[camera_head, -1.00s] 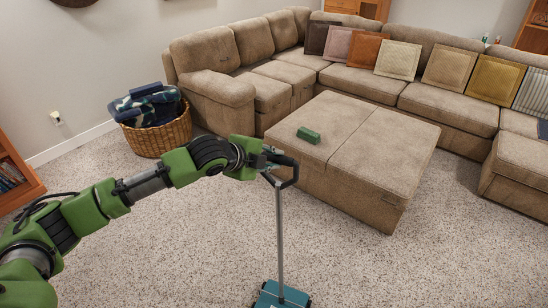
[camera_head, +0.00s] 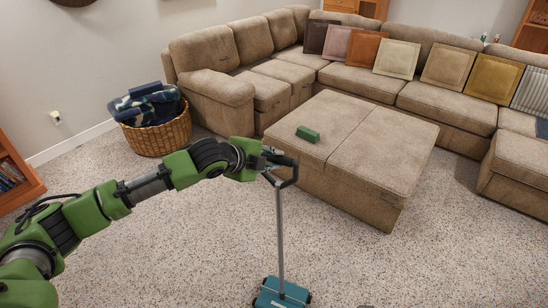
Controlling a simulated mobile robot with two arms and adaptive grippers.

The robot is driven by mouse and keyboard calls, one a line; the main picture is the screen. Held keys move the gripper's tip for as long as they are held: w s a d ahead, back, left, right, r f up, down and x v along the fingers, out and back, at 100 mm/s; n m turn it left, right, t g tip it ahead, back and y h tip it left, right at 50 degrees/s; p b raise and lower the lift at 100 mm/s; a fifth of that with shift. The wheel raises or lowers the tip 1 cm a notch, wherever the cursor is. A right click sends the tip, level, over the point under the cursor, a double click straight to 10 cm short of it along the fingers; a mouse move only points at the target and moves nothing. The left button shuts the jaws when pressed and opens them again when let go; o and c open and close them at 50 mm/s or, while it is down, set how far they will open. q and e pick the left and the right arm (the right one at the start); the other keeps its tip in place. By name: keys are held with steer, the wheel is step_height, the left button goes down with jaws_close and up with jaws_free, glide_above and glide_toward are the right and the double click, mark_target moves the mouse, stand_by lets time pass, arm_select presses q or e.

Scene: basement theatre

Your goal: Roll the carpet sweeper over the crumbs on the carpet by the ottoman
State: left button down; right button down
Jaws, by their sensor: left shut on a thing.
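The carpet sweeper (camera_head: 282,294) has a teal head on the carpet at the bottom of the picture. Its grey pole (camera_head: 280,232) rises nearly upright to a black looped handle. My left gripper (camera_head: 278,163) is shut on the handle at the top of the pole. The brown ottoman (camera_head: 395,165) stands behind and to the right of the sweeper, with carpet between it and the head. The carpet (camera_head: 190,265) is speckled, and I cannot pick out crumbs on it. My right gripper is not in view.
A green block (camera_head: 308,134) lies on the ottoman. A sectional sofa (camera_head: 215,89) with several cushions wraps behind it. A wicker basket (camera_head: 158,138) of blankets stands at left, near a wooden bookcase (camera_head: 17,177). Carpet is open left and right of the sweeper.

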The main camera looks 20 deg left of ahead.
arm_select(q)
steer(key=shift+a+f+p, duration=0.15)
steer(key=shift+f+p, duration=0.1)
steer(key=shift+p, duration=0.3)
stand_by(0.5)
steer(key=shift+s, duration=0.1)
stand_by(0.4)
steer(key=shift+s+a+r+p, duration=0.1)
steer(key=shift+s+a+p, duration=0.25)
steer(key=shift+s, duration=0.5)
steer(key=shift+s+a+p, duration=0.3)
steer(key=shift+s+p, duration=0.1)
steer(key=shift+s, duration=0.5)
steer(key=shift+s+a+r+p, duration=0.1)
steer(key=shift+s+a+p, duration=0.25)
steer(key=shift+s, duration=0.5)
steer(key=s, duration=0.1)
steer(key=s+a, duration=0.1)
steer(key=s, duration=0.1)
steer(key=s+a+p, duration=0.1)
steer(key=s, duration=0.1)
steer(key=shift+s, duration=0.15)
